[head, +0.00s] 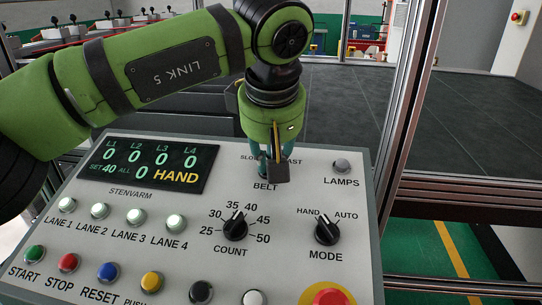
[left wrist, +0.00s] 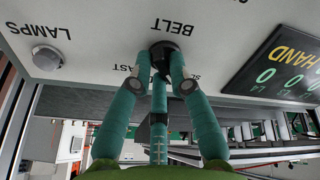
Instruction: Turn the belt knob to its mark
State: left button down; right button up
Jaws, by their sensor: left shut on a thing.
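The black belt knob (left wrist: 166,50) shows in the left wrist view, next to the upside-down BELT label. My left gripper (left wrist: 160,78) has its teal fingers on either side of the knob and is shut on it. In the head view my left gripper (head: 272,165) comes down on the panel just above the BELT label and hides the knob. The SLOW and FAST labels beside it are partly covered by the fingers. The knob's pointer and its mark cannot be made out. My right gripper is in neither view.
The control panel (head: 130,238) also carries a COUNT knob (head: 235,228), a MODE knob (head: 327,231), a LAMPS button (head: 341,166) and a display (head: 150,163) reading HAND. Several coloured buttons line the near edge. A metal frame post (head: 405,110) stands to the right.

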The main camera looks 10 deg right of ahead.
pick_arm(q)
jog(key=shift+n, duration=0.9)
jog(key=shift+w, duration=0.1)
jog(key=c, duration=1.1)
grip_release()
jog(key=shift+c, duration=0.2)
jog(key=d+v, duration=0.1)
jog(key=v, duration=1.1)
jog(key=shift+a, duration=0.35)
